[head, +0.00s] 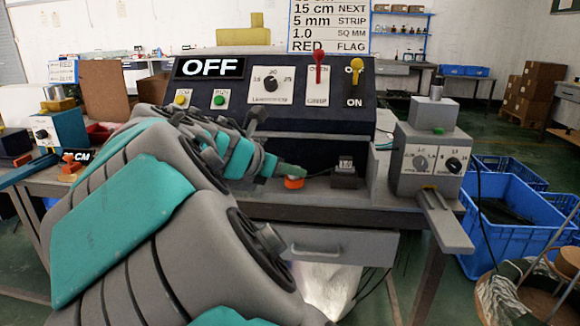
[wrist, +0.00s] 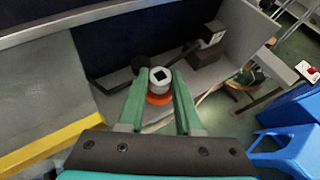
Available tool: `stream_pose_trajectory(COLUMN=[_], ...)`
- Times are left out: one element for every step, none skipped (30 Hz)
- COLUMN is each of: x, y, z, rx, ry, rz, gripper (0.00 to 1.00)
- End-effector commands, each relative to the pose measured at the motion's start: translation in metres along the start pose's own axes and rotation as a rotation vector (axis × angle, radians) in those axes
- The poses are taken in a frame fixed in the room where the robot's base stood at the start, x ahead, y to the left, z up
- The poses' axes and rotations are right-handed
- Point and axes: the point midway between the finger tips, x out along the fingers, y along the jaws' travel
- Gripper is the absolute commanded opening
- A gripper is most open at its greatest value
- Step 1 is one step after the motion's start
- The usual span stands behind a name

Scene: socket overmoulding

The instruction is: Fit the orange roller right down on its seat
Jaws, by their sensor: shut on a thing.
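The orange roller shows in the head view (head: 294,183) as a short orange ring low at the tip of my gripper (head: 290,171). In the wrist view it is an orange ring (wrist: 158,99) around the foot of a pale cylinder with a dark square hole in its top. The green fingers of my gripper (wrist: 160,78) stand on either side of the cylinder, shut on the roller. It looks upright and close to the grey bench surface. I cannot make out the seat, nor whether the roller touches it.
A dark block with a small display (head: 345,172) stands just right of the roller. The machine panel (head: 265,85) with an OFF sign rises behind. A grey box with dials (head: 428,160) is farther right. A dark round knob (wrist: 140,60) is near the fingers.

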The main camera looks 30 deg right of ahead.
Motion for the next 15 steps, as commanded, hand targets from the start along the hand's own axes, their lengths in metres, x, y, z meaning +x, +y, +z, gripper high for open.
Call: stream_pose_trajectory(x=[0.0006,0.0009,0.0013,0.0017,0.002,0.0024,0.0027,0.003,0.0035,0.0037,0.004,0.0041,0.004,0.004,0.0039], y=[-0.0001,-0.0002,-0.0002,-0.0002,-0.0003,-0.0002,-0.0003,-0.0003,-0.0003,-0.0003,-0.0003,-0.0002,-0.0001,-0.0001,0.0], z=[-0.0011,-0.0017,-0.0025,-0.0032,-0.0037,-0.0045,-0.0051,-0.0058,-0.0065,-0.0071,-0.0077,-0.0078,-0.0076,-0.0075,-0.0074], rx=[0.0,0.0,0.0,0.0,0.0,0.0,0.0,0.0,-0.001,-0.001,-0.001,0.0,0.0,0.0,0.0], ry=[0.0,0.0,0.0,0.0,0.0,0.0,0.0,0.0,0.0,0.0,0.0,0.0,0.0,0.0,0.0], rz=[0.0,-0.001,-0.001,-0.001,-0.001,-0.001,-0.001,-0.001,-0.001,-0.001,-0.001,0.0,0.0,0.0,0.0], gripper=[0.0,0.0,0.0,0.0,0.0,0.0,0.0,0.0,0.0,0.0,0.0,0.36,0.39,0.42,0.47])
